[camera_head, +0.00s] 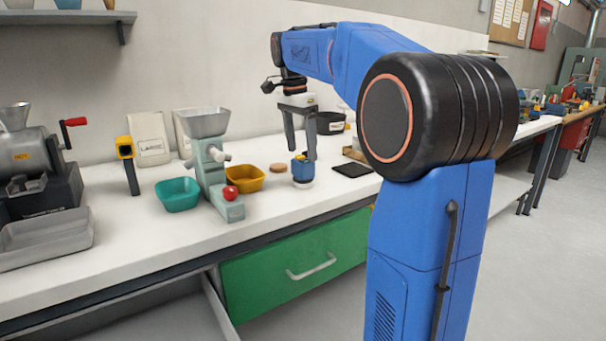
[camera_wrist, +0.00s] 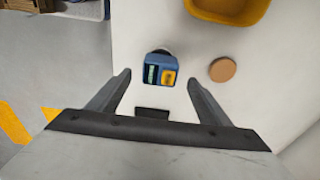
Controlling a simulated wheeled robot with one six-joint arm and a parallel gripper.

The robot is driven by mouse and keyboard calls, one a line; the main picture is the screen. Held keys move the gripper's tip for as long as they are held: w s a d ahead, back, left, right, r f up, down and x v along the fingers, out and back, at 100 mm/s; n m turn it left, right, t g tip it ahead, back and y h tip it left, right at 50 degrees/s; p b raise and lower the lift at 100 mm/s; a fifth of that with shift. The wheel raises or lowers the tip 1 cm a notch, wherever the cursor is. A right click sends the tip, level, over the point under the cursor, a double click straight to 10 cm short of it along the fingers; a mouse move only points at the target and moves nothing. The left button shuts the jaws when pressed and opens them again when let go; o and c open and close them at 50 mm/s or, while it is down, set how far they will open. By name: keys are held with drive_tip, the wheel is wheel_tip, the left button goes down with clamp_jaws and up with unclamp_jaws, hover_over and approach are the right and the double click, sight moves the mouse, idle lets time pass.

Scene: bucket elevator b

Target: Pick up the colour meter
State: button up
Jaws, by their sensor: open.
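The colour meter appears to be the small blue device (camera_head: 302,169) with a pale round base, standing upright on the white bench (camera_head: 110,235). In the wrist view my gripper (camera_wrist: 159,77) is open, with one finger to each side of the device and clear space between. Nothing is held. The head view does not clearly show how far the fingertips are above it.
A brown disc (camera_head: 279,168) and a yellow bowl (camera_head: 246,179) lie left of the device. A dark flat pad (camera_head: 352,170) lies to its right. A grey-green mill (camera_head: 213,165), teal bowl (camera_head: 177,194) and yellow-headed tool (camera_head: 126,150) stand further left.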

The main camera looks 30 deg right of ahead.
sight(303, 160)
drive_tip(key=shift+d+f, duration=0.2)
drive_tip(key=shift+f, duration=1.2)
drive_tip(key=shift+d+f, duration=0.15)
drive_tip(key=shift+f, duration=1.2)
drive_tip(key=shift+c, duration=0.4)
drive_tip(key=c, duration=1.5)
drive_tip(key=shift+r, duration=0.15)
